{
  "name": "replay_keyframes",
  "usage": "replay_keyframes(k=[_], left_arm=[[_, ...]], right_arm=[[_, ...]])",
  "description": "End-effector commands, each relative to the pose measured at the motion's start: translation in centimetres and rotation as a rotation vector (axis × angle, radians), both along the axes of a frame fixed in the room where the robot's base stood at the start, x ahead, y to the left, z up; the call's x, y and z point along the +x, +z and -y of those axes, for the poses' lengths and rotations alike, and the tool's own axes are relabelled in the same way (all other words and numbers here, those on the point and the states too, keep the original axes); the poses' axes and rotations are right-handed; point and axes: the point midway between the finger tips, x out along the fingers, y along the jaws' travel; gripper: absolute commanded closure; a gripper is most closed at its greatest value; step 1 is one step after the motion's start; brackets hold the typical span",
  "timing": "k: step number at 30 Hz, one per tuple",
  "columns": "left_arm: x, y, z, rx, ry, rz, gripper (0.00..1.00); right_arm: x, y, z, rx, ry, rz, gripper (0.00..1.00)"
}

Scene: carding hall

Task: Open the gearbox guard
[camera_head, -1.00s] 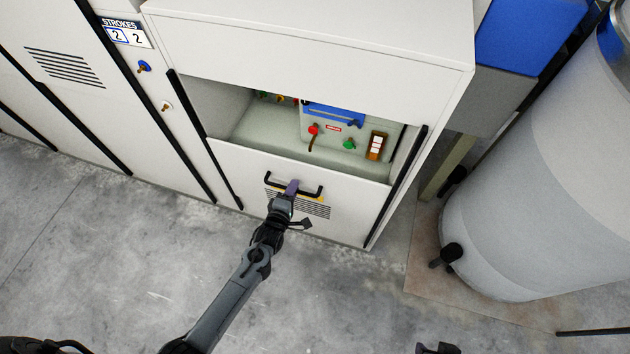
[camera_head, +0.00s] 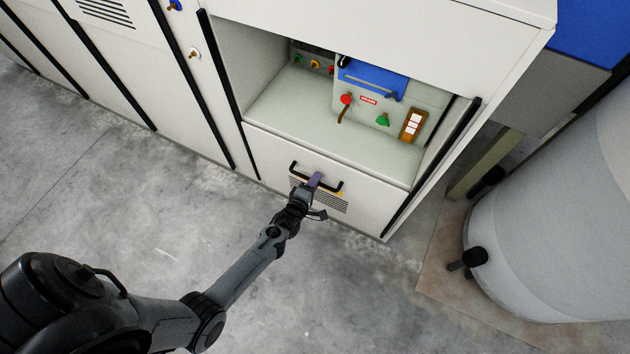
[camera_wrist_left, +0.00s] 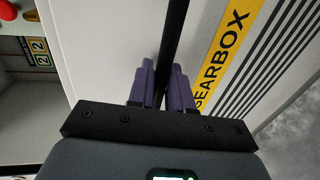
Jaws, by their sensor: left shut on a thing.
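The gearbox guard (camera_head: 268,152) is a white front panel low on the machine. It stands below a wide opening and runs between black side rails. Its black bar handle (camera_head: 299,172) also shows in the left wrist view (camera_wrist_left: 175,38), beside the yellow GEARBOX label (camera_wrist_left: 224,52) and dark vent slots. My left gripper (camera_head: 314,182) is shut on the handle, its purple fingers (camera_wrist_left: 163,88) on either side of the bar. The fingers hide part of the handle and label in the head view. My right gripper is not in view.
Inside the opening are a blue panel (camera_head: 372,78), a red-knobbed lever (camera_head: 346,99), a green knob (camera_head: 383,120) and a brown block with white faces (camera_head: 412,126). A large grey drum (camera_head: 540,230) stands at right. The concrete floor (camera_head: 150,210) in front is clear.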

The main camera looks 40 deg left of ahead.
Motion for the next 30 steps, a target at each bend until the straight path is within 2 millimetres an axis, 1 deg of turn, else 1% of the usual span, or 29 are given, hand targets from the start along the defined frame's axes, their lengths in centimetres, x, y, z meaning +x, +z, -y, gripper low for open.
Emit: replay_keyframes(k=[1, 2, 3, 5, 13, 17, 20, 23, 30], left_arm=[[0.0, 0.0, -0.1, 0.0, 0.002, -0.001, 1.0], [0.0, 0.0, -0.1, 0.0, 0.002, -0.001, 0.79], [0.0, 0.0, -0.1, 0.0, 0.002, -0.001, 0.73], [0.0, 0.0, -0.1, 0.0, 0.001, 0.0, 0.65], [0.0, 0.1, 0.0, 0.001, 0.001, 0.001, 0.65], [-0.6, 0.3, 0.1, 0.0, 0.001, 0.0, 0.65], [-1.6, 0.6, 0.3, 0.0, 0.001, -0.001, 0.65], [-3.1, 1.0, 0.5, 0.0, 0.002, -0.002, 0.65], [-7.1, 1.8, 1.3, 0.0, 0.002, -0.002, 0.65]], right_arm=[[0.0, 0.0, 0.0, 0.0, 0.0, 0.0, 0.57], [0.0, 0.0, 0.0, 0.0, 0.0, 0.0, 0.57], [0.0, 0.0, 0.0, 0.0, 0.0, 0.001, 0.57], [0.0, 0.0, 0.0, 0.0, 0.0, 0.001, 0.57], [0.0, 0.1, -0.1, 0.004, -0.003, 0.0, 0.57], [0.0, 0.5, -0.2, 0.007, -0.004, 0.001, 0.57], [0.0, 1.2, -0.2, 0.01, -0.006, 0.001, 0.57], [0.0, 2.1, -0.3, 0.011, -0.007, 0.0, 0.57], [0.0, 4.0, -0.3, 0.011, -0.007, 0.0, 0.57]])
